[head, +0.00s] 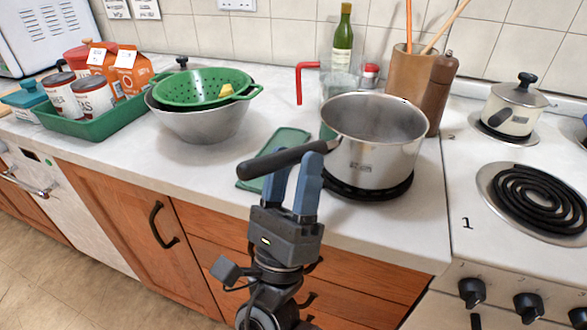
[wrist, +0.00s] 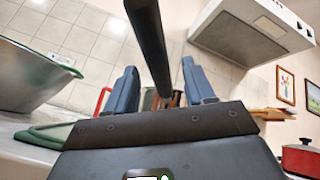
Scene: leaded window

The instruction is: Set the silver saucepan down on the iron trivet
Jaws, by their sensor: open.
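The silver saucepan (head: 375,160) sits upright on the dark round trivet (head: 368,192) near the front edge of the counter. Its base hides most of the trivet, and only the near rim shows. The pan's black handle (head: 270,162) points left toward my gripper (head: 296,168). My gripper is open with its blue fingers at the handle. In the wrist view, the handle (wrist: 151,40) runs between the spread fingers of my gripper (wrist: 160,78), with a gap visible on each side. The pan looks empty inside.
A steel bowl with a green colander (head: 205,88) and a green tray (head: 110,120) stand left. A glass pitcher (head: 338,88), bottle (head: 343,40) and utensil pot (head: 405,80) stand behind. The stove (head: 535,195) is right.

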